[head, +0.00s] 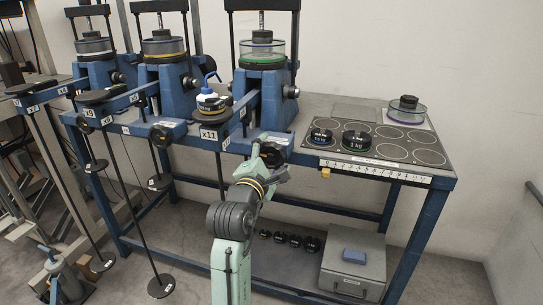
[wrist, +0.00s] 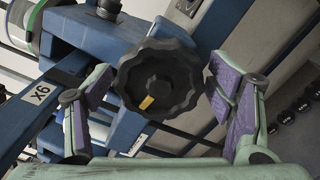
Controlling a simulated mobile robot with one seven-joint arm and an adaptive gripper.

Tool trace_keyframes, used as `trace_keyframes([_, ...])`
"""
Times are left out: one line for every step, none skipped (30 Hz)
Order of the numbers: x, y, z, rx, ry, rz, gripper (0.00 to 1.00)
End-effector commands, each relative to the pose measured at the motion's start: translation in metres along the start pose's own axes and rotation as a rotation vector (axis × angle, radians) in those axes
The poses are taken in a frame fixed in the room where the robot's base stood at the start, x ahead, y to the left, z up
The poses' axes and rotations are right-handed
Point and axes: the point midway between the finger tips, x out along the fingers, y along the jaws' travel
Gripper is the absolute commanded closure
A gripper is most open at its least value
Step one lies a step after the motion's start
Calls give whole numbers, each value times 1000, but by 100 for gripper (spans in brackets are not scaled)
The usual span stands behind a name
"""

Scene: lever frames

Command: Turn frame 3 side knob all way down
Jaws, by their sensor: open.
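The black lobed side knob (head: 272,153) is at the front of the rightmost lever frame (head: 262,90), the one with the green-ringed clear container. In the wrist view the knob (wrist: 158,75) faces me, with a yellow mark low on its face. My gripper (wrist: 160,88) is open, with one purple-padded finger on each side of the knob and visible gaps to its rim. In the head view my gripper (head: 262,163) is at the knob and partly covers it. I cannot tell how deep the fingers reach around it.
Two more lever frames (head: 165,90) stand to the left, with beams and hanging rods. A blue beam with a label (wrist: 42,93) runs close to the left finger. Black weights (head: 355,139) stand on the bench right of the knob. A grey box (head: 352,270) sits on the lower shelf.

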Motion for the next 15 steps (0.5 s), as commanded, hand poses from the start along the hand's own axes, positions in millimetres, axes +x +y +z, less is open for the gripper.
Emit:
trace_keyframes([-3,1,0,-1,1,0,25])
trace_keyframes([-6,1,0,-2,1,0,25])
trace_keyframes([-10,2,1,-2,1,0,25])
trace_keyframes([-14,2,1,-2,1,0,25])
trace_keyframes([-18,2,1,-1,1,1,25])
trace_keyframes([-23,2,1,-2,1,1,25])
trace_keyframes([-27,2,1,-2,1,1,25])
trace_keyframes([-30,2,1,-2,1,0,25])
trace_keyframes([-35,1,1,-2,2,0,25])
trace_keyframes([-39,2,1,-1,2,0,25])
trace_keyframes([-42,2,1,-1,2,0,25])
trace_keyframes([-47,2,0,-2,1,0,25])
trace_keyframes([-50,1,0,-2,1,0,25])
trace_keyframes([-52,1,0,-2,1,0,25])
trace_keyframes([-55,1,0,-1,1,0,25])
